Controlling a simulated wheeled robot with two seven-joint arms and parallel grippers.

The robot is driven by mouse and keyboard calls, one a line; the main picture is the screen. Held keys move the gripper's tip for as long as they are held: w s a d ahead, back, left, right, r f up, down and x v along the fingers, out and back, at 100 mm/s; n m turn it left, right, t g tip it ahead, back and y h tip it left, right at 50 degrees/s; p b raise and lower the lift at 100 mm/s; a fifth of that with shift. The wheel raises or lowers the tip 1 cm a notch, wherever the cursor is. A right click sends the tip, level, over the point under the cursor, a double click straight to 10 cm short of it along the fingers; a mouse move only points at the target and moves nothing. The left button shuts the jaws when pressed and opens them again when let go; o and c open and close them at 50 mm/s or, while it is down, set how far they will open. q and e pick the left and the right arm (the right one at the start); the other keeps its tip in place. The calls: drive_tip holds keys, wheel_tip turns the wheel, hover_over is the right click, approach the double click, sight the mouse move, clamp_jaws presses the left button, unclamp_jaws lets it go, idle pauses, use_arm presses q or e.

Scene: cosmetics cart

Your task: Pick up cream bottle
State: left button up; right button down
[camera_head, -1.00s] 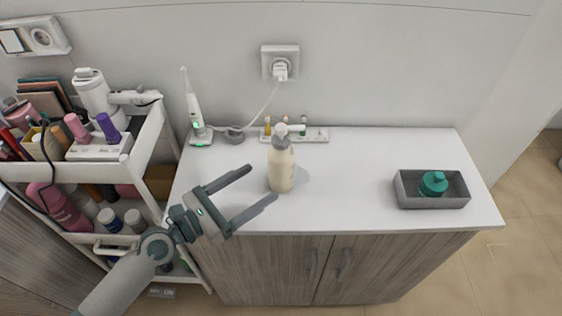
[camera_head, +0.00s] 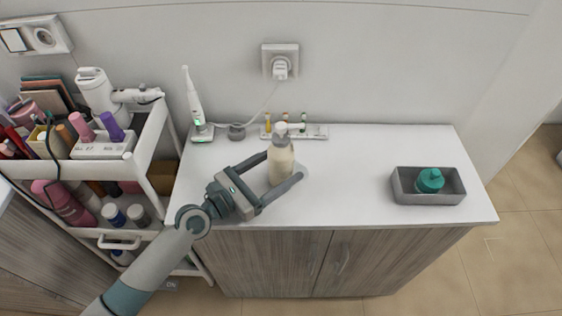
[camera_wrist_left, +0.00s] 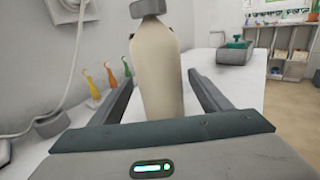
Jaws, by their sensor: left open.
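The cream bottle (camera_head: 281,165) stands upright on the white countertop, with a grey pump top. My left gripper (camera_head: 284,167) is open, with one finger on each side of the bottle. In the left wrist view the bottle (camera_wrist_left: 158,75) stands between the two fingers (camera_wrist_left: 162,95), with a visible gap to the finger on each side. Its base is hidden behind the gripper's body in that view. My right gripper is in neither view.
An electric toothbrush (camera_head: 195,105) stands at the back left, with a cable to the wall socket (camera_head: 280,62). A small toothbrush holder (camera_head: 312,131) is behind the bottle. A grey tray (camera_head: 428,198) holds a teal bottle (camera_head: 430,180) at right. A crowded cart (camera_head: 160,120) stands at left. The counter between bottle and tray is clear.

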sight(293, 159)
use_arm(q)
drive_tip(key=p+x, duration=0.1)
drive_tip(key=x, duration=0.2)
drive_tip(key=shift+w+d+r, duration=0.1)
drive_tip(key=shift+d+r, duration=0.05)
drive_tip(key=shift+d, duration=0.05)
drive_tip(key=shift+w+d, duration=0.4)
drive_tip(key=shift+d, duration=0.05)
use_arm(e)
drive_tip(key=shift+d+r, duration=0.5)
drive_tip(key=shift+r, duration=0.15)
use_arm(q)
drive_tip(key=shift+c, duration=0.7)
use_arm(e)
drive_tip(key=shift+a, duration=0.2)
use_arm(q)
drive_tip(key=c, duration=1.3)
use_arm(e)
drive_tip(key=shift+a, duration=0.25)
